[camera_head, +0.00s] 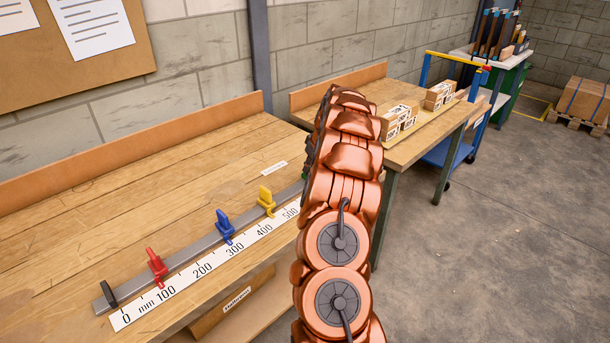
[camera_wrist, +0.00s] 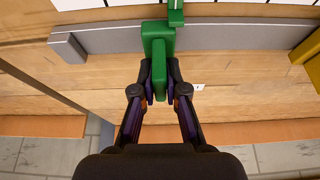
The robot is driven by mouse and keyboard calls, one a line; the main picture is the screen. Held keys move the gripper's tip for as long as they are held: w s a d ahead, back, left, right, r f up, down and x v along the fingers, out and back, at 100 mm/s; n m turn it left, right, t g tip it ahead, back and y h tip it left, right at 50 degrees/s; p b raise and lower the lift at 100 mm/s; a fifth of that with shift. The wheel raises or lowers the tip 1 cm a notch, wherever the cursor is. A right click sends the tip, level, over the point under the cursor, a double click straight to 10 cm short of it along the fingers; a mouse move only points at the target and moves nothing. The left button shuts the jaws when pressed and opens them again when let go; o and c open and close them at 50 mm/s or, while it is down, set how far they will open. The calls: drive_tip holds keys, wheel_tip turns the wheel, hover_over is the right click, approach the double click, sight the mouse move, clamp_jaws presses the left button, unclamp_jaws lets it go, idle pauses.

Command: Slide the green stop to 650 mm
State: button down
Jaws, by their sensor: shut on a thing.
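The green stop (camera_wrist: 160,45) sits on the grey rail (camera_wrist: 225,38) in the wrist view. My gripper (camera_wrist: 160,72) is closed around the stop's upright tab, one finger on each side. In the head view my arm hides the gripper and nearly all of the green stop. The white mm scale (camera_head: 205,268) runs along the rail there, readable from 0 to 500; the part beyond is behind my arm. In the wrist view only a strip of the scale (camera_wrist: 110,3) shows at the top, with no readable numbers, so the stop's reading cannot be told.
The yellow one is right of the green in the wrist view; a grey end block (camera_wrist: 68,48) is left, with bare rail between. A second bench (camera_head: 420,135) holds boxes.

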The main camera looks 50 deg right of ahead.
drive_tip(key=shift+d+b, duration=0.35)
drive_tip(key=shift+d, duration=0.3)
drive_tip(key=c, duration=1.2)
unclamp_jaws()
drive_tip(key=shift+r, duration=0.1)
drive_tip(key=v, duration=1.1)
drive_tip(key=shift+s+r, duration=0.25)
drive_tip(key=shift+r, duration=0.1)
drive_tip(key=shift+a, duration=0.1)
